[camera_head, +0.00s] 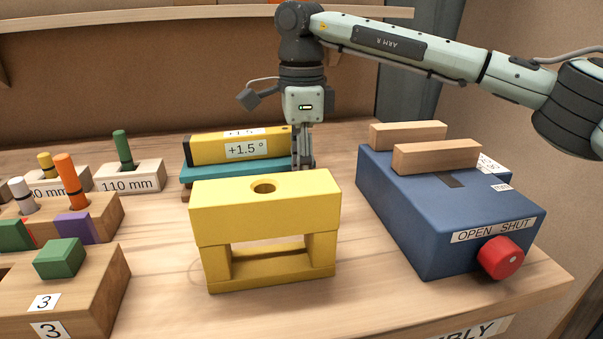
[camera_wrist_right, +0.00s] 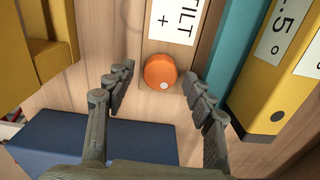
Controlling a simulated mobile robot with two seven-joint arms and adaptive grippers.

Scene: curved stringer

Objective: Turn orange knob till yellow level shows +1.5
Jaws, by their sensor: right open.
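The yellow level (camera_head: 238,148) lies on a teal bar (camera_head: 215,175) at the back middle, and its label reads +1.5°. The orange knob (camera_wrist_right: 160,71) shows in the right wrist view, beside a white label reading "TILT +", with a pale dot near its edge. My right gripper (camera_wrist_right: 158,86) is open there, one finger on each side of the knob, with a gap on both sides. In the head view the right gripper (camera_head: 303,163) points down at the level's right end. The knob is hidden in that view. My left gripper is not in view.
A yellow block frame (camera_head: 265,215) stands close in front of the level and right gripper. A blue vise (camera_head: 430,220) with wooden jaws and a red knob (camera_head: 501,257) is to the right. Wooden blocks with coloured pegs (camera_head: 68,180) are at the left.

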